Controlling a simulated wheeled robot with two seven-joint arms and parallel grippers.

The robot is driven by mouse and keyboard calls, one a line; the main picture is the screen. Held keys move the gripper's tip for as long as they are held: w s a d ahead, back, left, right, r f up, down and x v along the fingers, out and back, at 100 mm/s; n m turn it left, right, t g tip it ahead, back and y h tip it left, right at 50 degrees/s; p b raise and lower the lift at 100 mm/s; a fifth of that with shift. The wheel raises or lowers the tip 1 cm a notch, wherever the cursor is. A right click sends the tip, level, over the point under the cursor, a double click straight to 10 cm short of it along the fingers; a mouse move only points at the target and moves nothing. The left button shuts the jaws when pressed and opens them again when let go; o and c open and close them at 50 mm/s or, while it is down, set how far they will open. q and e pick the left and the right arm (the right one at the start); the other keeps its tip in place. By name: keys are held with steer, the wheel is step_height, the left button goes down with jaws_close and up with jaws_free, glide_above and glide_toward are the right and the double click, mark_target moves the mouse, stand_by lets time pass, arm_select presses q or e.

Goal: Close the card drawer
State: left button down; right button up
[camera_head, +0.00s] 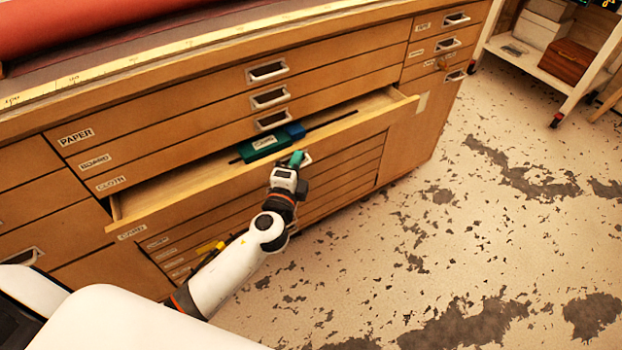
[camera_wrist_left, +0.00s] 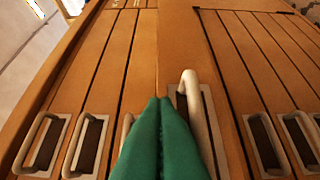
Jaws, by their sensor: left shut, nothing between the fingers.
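The card drawer (camera_head: 200,197), with a CARD label at its left end, is pulled out from the wooden cabinet. A green box and a blue box (camera_head: 294,131) lie inside it. My left gripper (camera_head: 297,158) is at the drawer's front, near its middle, beside the pale handle (camera_head: 305,160). Its green fingers are shut and empty. In the left wrist view the shut fingertips (camera_wrist_left: 166,101) are just left of a pale handle (camera_wrist_left: 191,98); I cannot tell whether they touch it. My right gripper is not in view.
Shut drawers labelled PAPER, BOARD and CLOTH (camera_head: 110,183) are above the card drawer, and more shut drawers are below. A red roll (camera_head: 90,22) lies on the cabinet top. A white cart (camera_head: 530,62) stands at the upper right. The speckled floor is clear.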

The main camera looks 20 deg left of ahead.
mark_target(285, 150)
arm_select(q)
steer(key=w+a, duration=0.1)
steer(key=a, duration=0.1)
steer(key=w+a, duration=0.2)
steer(key=shift+w, duration=0.1)
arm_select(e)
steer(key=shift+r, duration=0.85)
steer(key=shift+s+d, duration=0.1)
